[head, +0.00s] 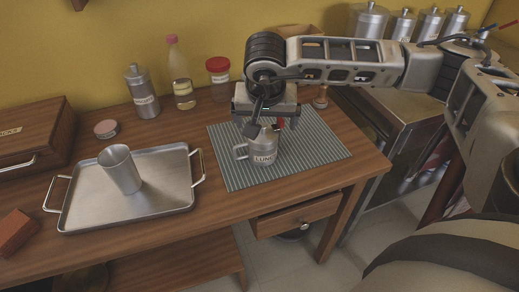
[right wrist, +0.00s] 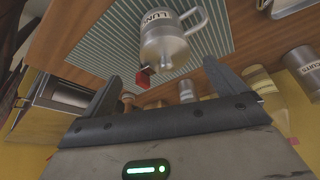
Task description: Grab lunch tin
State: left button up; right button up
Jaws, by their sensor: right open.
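The lunch tin (head: 263,152) is a grey metal canister with a "LUNC" label and a side handle. It stands upright on a striped grey mat (head: 225,172). In the right wrist view the tin (right wrist: 165,45) appears ahead of the fingers, with its handle to the right. A small red piece (right wrist: 142,78) shows at its lid end; I cannot tell if it is attached. My right gripper (head: 252,124) is open, just above the tin, and hides part of its top. In the right wrist view the gripper (right wrist: 163,80) has nothing between its fingers. My left gripper is out of view.
A metal tray (head: 160,205) with a steel cup (head: 120,170) stands left of the mat. Behind are a canister (head: 142,95), a bottle (head: 183,92) and a red-lidded jar (head: 218,80). A wooden box (head: 35,130) is far left. Several canisters (head: 400,25) stand back right.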

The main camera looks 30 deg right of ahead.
aim_at(262, 135)
jog(key=x, duration=0.3)
jog(key=shift+w+f, duration=0.1)
jog(key=shift+f, duration=0.2)
jog(key=x, duration=0.3)
jog(key=a+x, duration=0.1)
jog(key=x, duration=0.1)
jog(key=shift+f, duration=0.4)
jog(key=shift+c, duration=0.4)
jog(key=shift+r, duration=0.1)
jog(key=c, duration=0.9)
